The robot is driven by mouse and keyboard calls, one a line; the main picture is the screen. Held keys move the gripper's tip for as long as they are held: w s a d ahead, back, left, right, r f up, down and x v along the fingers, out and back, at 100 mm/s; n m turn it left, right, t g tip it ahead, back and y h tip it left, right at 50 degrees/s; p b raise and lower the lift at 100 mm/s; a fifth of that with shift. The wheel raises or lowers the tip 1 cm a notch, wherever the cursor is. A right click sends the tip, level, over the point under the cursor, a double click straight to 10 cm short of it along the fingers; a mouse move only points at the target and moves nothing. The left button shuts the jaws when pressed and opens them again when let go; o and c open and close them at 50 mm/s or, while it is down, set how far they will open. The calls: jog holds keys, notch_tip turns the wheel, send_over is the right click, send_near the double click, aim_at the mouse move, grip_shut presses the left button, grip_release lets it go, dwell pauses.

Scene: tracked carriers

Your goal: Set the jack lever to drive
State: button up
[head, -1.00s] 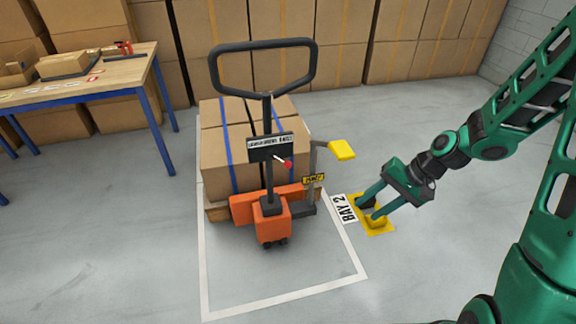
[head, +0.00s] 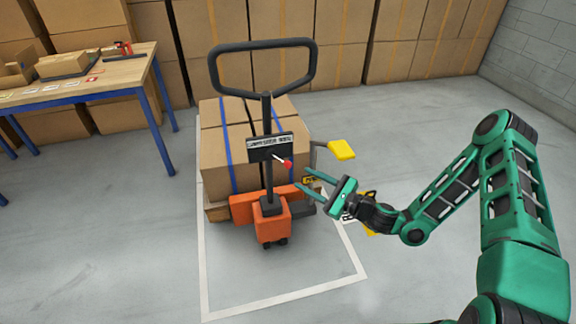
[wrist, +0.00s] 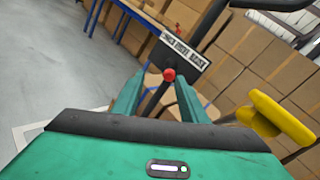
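The pallet jack (head: 269,218) has an orange body and a black loop handle on an upright tiller. The jack lever (head: 286,163) is a short rod with a red knob, sticking out to the right below a labelled plate (head: 270,146). In the wrist view the red knob (wrist: 169,75) shows just beyond and between my fingers, with the lever plate (wrist: 185,48) above it. My gripper (head: 303,180) is open and empty, just right of and slightly below the knob, with a gap between them. The plate's lettering is too small to read surely.
A yellow pad (head: 341,150) on a post stands right of the jack, close to my gripper; it also shows in the wrist view (wrist: 270,115). Strapped cartons (head: 215,160) sit behind the jack. A blue-legged table (head: 90,78) is at left. The floor in front is clear.

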aim_at(290, 166)
jog(key=w+a+m, duration=0.1)
jog(key=w+a, duration=0.1)
jog(key=w, duration=0.1)
jog(key=w+a+m+t, duration=0.1)
jog(key=w+a, duration=0.1)
jog(key=w, duration=0.1)
jog(key=w+a+f+m+t+h, duration=0.1)
jog(key=w+a, duration=0.2)
dwell(0.4)
grip_shut()
